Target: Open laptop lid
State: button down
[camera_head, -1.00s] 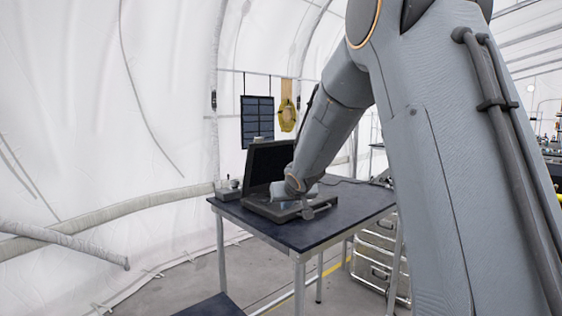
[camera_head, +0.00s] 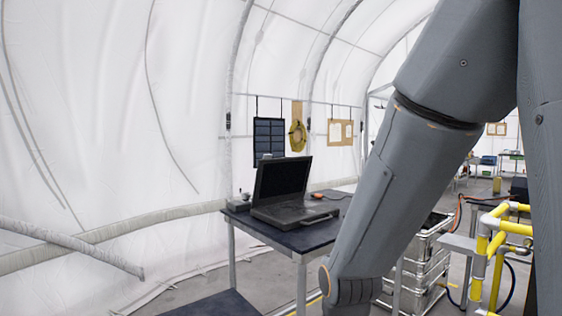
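The laptop (camera_head: 284,191) stands on the dark-topped table (camera_head: 300,242) left of centre. Its lid (camera_head: 282,177) is raised, with the dark screen facing forward and leaning back a little. The keyboard base lies flat on the table. My arm comes down from the upper right to the bottom of the view, in front of the table and to the right of the laptop. It is clear of the laptop. My gripper is below the bottom edge and out of sight.
A small device (camera_head: 239,202) sits on the table left of the laptop. An orange-tipped item (camera_head: 318,195) lies to its right. Metal cases (camera_head: 418,265) stand right of the table. Yellow railings (camera_head: 490,245) are at the far right. A pale tube (camera_head: 150,219) runs along the tent wall.

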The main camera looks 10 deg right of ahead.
aim_at(279, 180)
jog(key=z, duration=1.55)
jog(key=i, duration=1.95)
jog(key=u, duration=1.95)
